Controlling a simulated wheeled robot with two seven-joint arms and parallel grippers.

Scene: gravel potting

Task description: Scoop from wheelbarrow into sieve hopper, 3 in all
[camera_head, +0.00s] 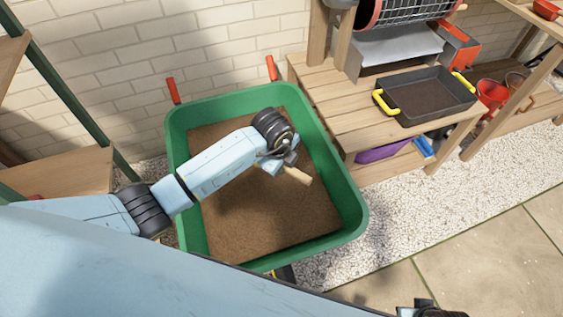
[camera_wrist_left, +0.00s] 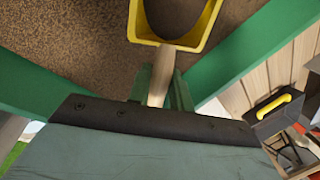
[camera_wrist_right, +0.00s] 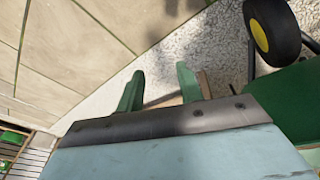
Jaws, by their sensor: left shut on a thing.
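The green wheelbarrow (camera_head: 354,207) holds brown gravel (camera_head: 245,205). My left gripper (camera_head: 287,168) is over the right part of the gravel. It is shut on the wooden handle (camera_head: 298,175) of a scoop. In the left wrist view the yellow-rimmed scoop (camera_wrist_left: 172,42) shows ahead of the fingers against the gravel, its far end cut off; I cannot tell whether it holds gravel. The wire sieve drum (camera_head: 415,10) shows at the top right, cut off by the frame; I cannot make out its hopper. My right gripper (camera_wrist_right: 160,88) is open and empty over pale ground.
A wooden bench (camera_head: 330,98) stands right of the wheelbarrow. A black tray with yellow handles (camera_head: 428,118) sits on it, below the sieve. A brick wall (camera_head: 130,60) closes the back.

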